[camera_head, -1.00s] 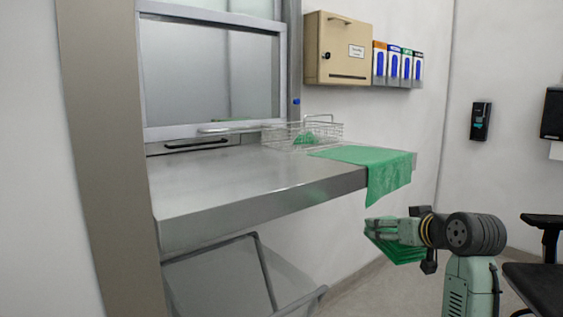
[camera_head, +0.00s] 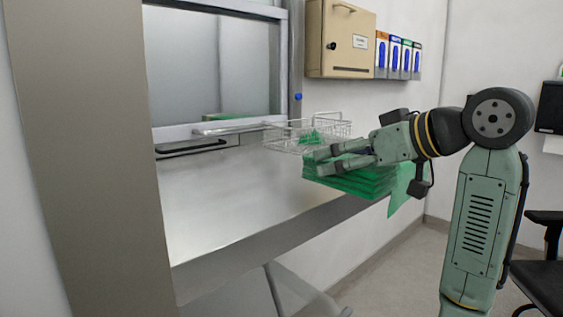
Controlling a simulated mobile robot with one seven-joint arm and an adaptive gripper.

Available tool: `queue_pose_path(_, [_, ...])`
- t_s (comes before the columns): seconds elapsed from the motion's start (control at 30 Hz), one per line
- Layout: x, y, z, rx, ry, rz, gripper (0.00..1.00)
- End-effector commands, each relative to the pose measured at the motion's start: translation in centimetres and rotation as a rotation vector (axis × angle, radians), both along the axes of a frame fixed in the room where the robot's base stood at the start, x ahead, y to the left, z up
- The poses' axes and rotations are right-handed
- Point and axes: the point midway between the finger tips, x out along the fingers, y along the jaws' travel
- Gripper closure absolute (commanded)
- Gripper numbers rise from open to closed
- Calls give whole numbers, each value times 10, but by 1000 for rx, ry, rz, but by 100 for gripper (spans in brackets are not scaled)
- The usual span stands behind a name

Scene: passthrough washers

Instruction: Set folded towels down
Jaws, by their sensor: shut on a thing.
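A stack of green folded towels (camera_head: 350,182) is held in my gripper (camera_head: 322,163), with the fingers closed over its left part. The stack is over the front right part of the steel counter (camera_head: 225,205). I cannot tell whether its underside touches the counter. A green cloth (camera_head: 402,190) hangs over the counter's front edge, mostly hidden behind the stack and my gripper.
A wire basket (camera_head: 290,140) with something green in it stands at the back of the counter, close behind my gripper. A window (camera_head: 215,70) rises behind the counter. A beige wall box (camera_head: 343,35) hangs above. The counter's left part is bare.

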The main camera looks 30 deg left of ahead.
Motion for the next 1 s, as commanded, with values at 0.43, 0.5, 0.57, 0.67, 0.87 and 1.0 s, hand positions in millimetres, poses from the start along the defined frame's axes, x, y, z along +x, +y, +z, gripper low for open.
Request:
queue_pose_path(0.43, [-6, 70, -2, -1, 1, 7, 64])
queue_pose_path(0.5, [-8, 89, -4, 0, 1, 7, 64])
queue_pose_path(0.57, [-8, 105, -5, -2, 1, 6, 64])
queue_pose_path(0.67, [-10, 129, -8, -1, 1, 6, 64])
queue_pose_path(0.87, [-11, 157, -12, 1, 1, 3, 64])
queue_pose_path(1.0, [-11, 160, -20, 0, 2, 2, 64])
